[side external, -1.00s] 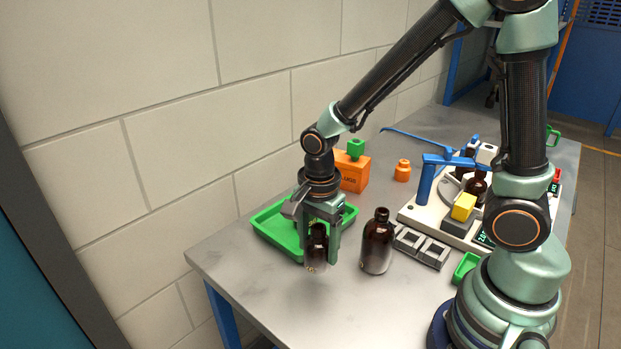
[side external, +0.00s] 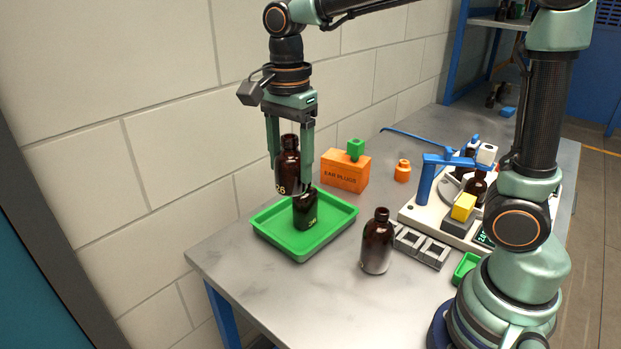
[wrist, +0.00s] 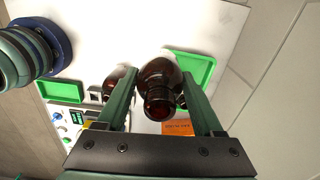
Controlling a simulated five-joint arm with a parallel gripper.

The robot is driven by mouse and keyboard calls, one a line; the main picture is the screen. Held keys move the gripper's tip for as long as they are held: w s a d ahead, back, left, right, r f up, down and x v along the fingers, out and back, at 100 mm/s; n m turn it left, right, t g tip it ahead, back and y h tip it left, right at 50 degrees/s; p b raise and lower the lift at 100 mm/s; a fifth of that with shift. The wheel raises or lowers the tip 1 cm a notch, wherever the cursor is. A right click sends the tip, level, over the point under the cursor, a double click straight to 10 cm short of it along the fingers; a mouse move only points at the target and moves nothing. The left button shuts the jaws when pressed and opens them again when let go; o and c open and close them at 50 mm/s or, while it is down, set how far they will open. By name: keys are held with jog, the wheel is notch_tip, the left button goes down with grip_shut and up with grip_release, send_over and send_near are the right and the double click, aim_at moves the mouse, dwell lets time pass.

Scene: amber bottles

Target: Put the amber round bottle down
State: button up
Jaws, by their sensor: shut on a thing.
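My gripper (side external: 291,168) is raised over the green tray (side external: 268,238) and shut on an amber round bottle (side external: 287,172). The held bottle is dark brown, upright, with a short neck and pale figures low on its side. In the wrist view it shows from above, neck toward the camera (wrist: 160,92), between both fingers. A second, similar bottle (side external: 306,210) stands in the tray, its top partly covered by the held bottle. A third bottle (side external: 377,243) stands on the grey table, right of the tray.
An orange ear plug box (side external: 344,173) with a green block (side external: 355,148) on it stands behind the tray. A small orange jar (side external: 402,171) is right of it. A white device with a blue arm (side external: 428,180) and a grey rack (side external: 422,246) stand at right. The table's front left is clear.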

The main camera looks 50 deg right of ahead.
jog(key=w+a+f, duration=0.1)
jog(key=w+a, duration=0.1)
jog(key=w, duration=0.6)
jog(key=w+a+f, duration=0.1)
jog(key=w+a, duration=0.2)
jog(key=w, duration=0.6)
jog(key=shift+m, duration=0.4)
notch_tip(320, 180, down, 20)
jog(key=shift+d+r, duration=0.1)
jog(key=shift+r, duration=0.15)
jog(key=shift+f, duration=0.1)
jog(key=o, duration=1.4)
jog(key=shift+o, duration=0.2)
